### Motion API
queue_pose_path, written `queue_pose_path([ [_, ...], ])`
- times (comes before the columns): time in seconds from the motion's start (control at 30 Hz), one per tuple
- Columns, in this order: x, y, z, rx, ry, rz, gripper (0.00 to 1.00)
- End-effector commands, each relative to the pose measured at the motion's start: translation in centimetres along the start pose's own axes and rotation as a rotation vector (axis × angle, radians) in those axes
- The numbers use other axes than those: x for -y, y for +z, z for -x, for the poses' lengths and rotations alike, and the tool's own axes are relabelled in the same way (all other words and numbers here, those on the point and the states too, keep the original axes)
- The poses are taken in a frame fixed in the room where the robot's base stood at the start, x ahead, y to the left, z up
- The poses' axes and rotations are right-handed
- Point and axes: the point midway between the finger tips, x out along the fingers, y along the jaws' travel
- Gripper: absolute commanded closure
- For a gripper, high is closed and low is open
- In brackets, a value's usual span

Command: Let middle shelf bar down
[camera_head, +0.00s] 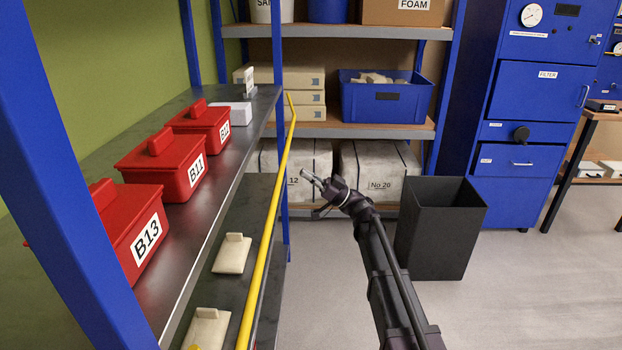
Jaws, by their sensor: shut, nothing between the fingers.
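A long yellow bar (264,252) runs along the front of the blue-framed shelf unit at left. Its far end bends in toward the far blue post, and its near end leaves the bottom of the picture. It passes in front of the middle shelf (215,190) and the lower shelf (265,200); its exact height is hard to judge. My gripper (310,180) is shut and empty. It is to the right of the bar, with a visible gap between them, and points to the upper left.
Red bins labelled B11 (165,165) and B13 (125,230), with another behind, stand on the middle shelf. Pale lidded pieces (232,257) lie on the lower shelf. A black open bin (440,235) stands right of my arm.

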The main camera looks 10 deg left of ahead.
Motion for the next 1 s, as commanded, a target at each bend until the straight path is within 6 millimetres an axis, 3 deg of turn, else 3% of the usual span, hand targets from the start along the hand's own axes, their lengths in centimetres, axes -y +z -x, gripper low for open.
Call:
queue_pose_path([
  [0.5, 0.0, 5.4, -0.8, 0.002, -0.002, -0.001, 1.00],
  [1.0, 0.0, 7.2, -2.0, 0.002, -0.001, 0.000, 1.00],
])
